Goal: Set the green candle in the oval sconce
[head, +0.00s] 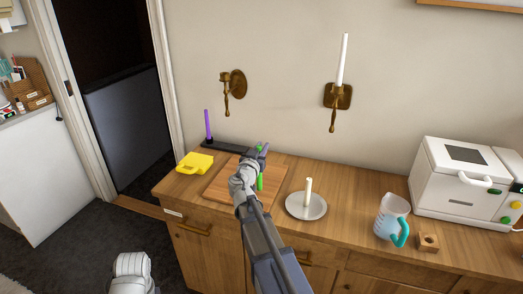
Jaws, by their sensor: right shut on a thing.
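The green candle (260,183) is upright in my right gripper (259,153), which is shut on it above the wooden board. The jaws and wrist hide part of the candle, and I cannot tell whether its lower end touches the board. The oval sconce (239,82) is brass and fixed to the wall, up and to the left of the gripper. Its cup (225,78) holds no candle. My left gripper is out of view.
A second brass sconce (345,97) with a squarish plate holds a white candle (342,60).

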